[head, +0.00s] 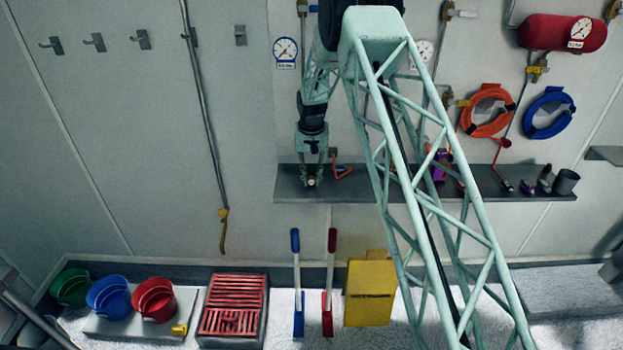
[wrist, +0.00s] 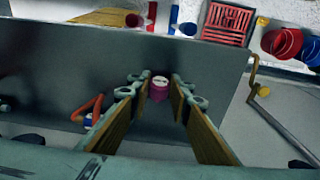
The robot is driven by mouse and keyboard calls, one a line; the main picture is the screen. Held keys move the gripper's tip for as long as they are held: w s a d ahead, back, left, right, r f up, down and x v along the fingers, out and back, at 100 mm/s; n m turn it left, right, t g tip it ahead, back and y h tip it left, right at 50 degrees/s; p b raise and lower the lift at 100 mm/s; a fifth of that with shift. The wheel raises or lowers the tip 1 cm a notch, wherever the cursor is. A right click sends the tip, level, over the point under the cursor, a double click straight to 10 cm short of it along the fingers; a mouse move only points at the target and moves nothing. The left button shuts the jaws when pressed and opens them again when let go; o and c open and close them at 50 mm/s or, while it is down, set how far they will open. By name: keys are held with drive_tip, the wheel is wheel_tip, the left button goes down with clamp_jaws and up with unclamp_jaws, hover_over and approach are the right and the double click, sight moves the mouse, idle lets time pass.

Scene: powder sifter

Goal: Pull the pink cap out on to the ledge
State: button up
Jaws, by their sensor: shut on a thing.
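The pink cap (wrist: 158,90) is between the fingertips of my gripper (wrist: 161,84) in the wrist view, with a pale round face toward the floor side. In the head view my gripper (head: 312,172) points down over the left part of the dark grey ledge (head: 350,190). There the cap (head: 311,182) shows only as a small pale spot at the fingertips. My gripper is shut on the cap. The ledge also shows in the wrist view (wrist: 60,65). Whether the cap touches the ledge is hard to tell.
An orange-handled fitting (head: 342,172) is close to the right of my gripper; it also shows in the wrist view (wrist: 92,110). A purple item (head: 440,165) and several small parts stand farther right on the ledge. A gauge (head: 285,50) hangs on the wall above.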

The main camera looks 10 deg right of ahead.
idle(0.3)
drive_tip(key=o, duration=1.1)
drive_tip(key=shift+r, duration=0.15)
drive_tip(key=shift+s+a+r, duration=0.1)
drive_tip(key=shift+s+r, duration=0.1)
drive_tip(key=shift+r, duration=1.75)
drive_tip(key=shift+s+d+r, duration=0.1)
drive_tip(key=shift+s+r, duration=0.1)
drive_tip(key=shift+r, duration=1.7)
drive_tip(key=shift+s+a+r, duration=0.1)
drive_tip(key=shift+s+r, duration=0.1)
drive_tip(key=shift+r, duration=1.75)
